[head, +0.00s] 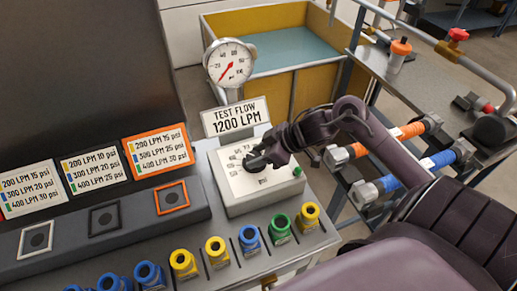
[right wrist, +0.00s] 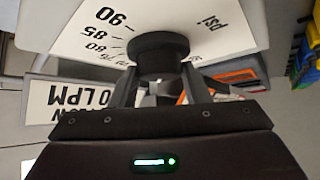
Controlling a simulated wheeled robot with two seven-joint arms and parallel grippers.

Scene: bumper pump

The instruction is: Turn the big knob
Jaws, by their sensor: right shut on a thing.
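The big knob (head: 256,163) is black and round. It sits on a white box panel (head: 240,200) with printed numbers around it. My right gripper (head: 266,156) reaches it from the right and is shut on it. In the right wrist view the knob (right wrist: 158,48) stands between the two fingers of the gripper (right wrist: 158,82). The numbers 80, 85 and 90 and the word "psi" show upside down beside it. The knob's pointer is hidden. My left gripper is not in view.
A sign (head: 236,118) reading "TEST FLOW 1200 LPM" and a gauge (head: 229,63) with a red needle stand behind the box. Yellow, blue and green fittings (head: 250,238) line the bench front. Three labelled cards (head: 93,170) stand at left. A pipe bench (head: 440,85) is at right.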

